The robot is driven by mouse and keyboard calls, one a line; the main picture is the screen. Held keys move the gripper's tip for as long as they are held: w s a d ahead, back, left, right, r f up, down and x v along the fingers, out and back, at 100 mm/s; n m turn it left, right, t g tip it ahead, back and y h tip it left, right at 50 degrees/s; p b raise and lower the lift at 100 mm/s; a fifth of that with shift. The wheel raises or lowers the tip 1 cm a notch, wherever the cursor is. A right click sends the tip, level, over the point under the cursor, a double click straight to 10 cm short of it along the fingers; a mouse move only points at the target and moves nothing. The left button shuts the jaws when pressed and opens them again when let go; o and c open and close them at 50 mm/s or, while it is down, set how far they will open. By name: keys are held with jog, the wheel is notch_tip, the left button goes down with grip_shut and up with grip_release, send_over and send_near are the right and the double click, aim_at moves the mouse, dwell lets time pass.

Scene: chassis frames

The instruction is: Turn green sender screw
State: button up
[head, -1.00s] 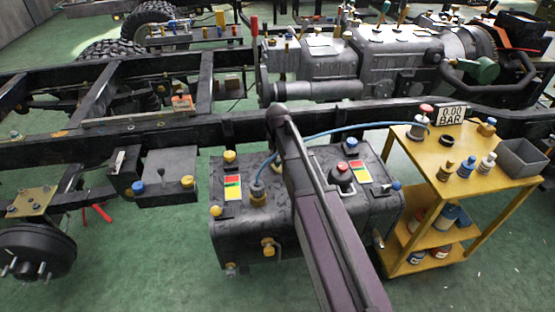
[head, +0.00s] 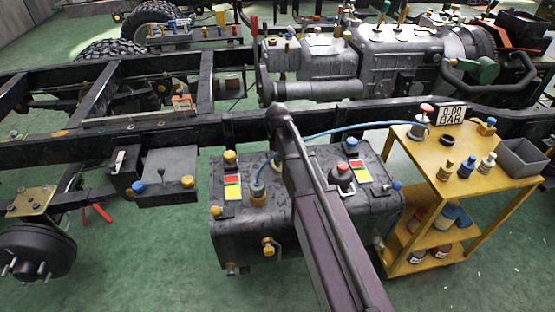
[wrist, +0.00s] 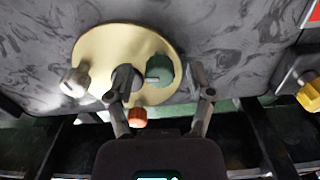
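In the wrist view the green sender screw (wrist: 160,70) sits on the right part of a round cream-yellow plate (wrist: 105,45) on a mottled dark grey tank. My gripper (wrist: 160,76) is open, with one finger to each side of the green screw. The right finger stands apart from the screw. The left finger's tip overlaps a dark grey part near the plate's middle, and I cannot tell whether it touches. The screw and my gripper are hidden in the head view.
A silver screw (wrist: 75,82) and an orange knob (wrist: 138,117) are near the green screw. A yellow knob (wrist: 310,95) is at the right. In the head view my arm crosses the dark tank (head: 240,235), with a yellow cart (head: 430,155) at the right.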

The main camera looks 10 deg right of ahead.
jog(key=shift+m, duration=0.3)
jog(key=m, duration=1.5)
jog(key=shift+m, duration=0.4)
notch_tip(320, 180, up, 14)
jog(key=r+p, duration=0.1)
jog(key=p, duration=1.4)
jog(key=s+d+r+n+p, duration=0.2)
jog(key=s+r+n+p, duration=0.2)
jog(key=s+n, duration=0.4)
jog(key=s+d+r+n+p, duration=0.2)
jog(key=s+r+n+p, duration=0.2)
jog(key=s+n, duration=0.5)
jog(key=shift+s+r+n+p, duration=0.3)
jog(key=shift+s, duration=0.55)
dwell(0.4)
